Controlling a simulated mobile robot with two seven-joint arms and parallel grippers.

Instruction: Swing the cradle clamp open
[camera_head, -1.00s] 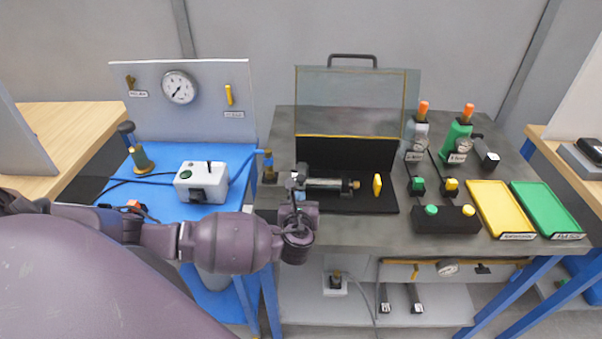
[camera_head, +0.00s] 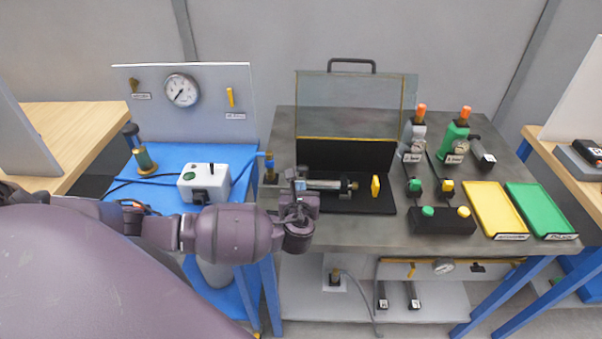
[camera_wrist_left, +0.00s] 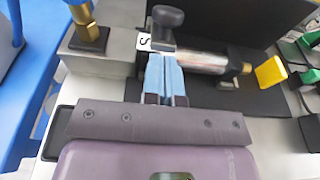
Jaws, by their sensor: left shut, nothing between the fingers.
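A metal cylinder (camera_head: 328,184) lies across a black base plate on the grey bench, with a brass fitting at its right end. It also shows in the left wrist view (camera_wrist_left: 203,62). A dark round knob on a post (camera_wrist_left: 168,16) stands at the cylinder's left end, beside a small white label; it looks like part of the cradle clamp. My left gripper (camera_head: 300,185) is at this left end. Its blue fingers (camera_wrist_left: 164,72) are shut and empty, just in front of the knob; whether they touch it I cannot tell. The fingers hide part of the clamp. My right gripper is out of view.
A raised clear guard (camera_head: 350,105) stands behind the cylinder. A yellow tab (camera_head: 375,186) stands at its right. A metal block with a brass fitting (camera_wrist_left: 88,28) is close on the left. A black button box (camera_head: 443,220) and yellow tray (camera_head: 495,208) are further right.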

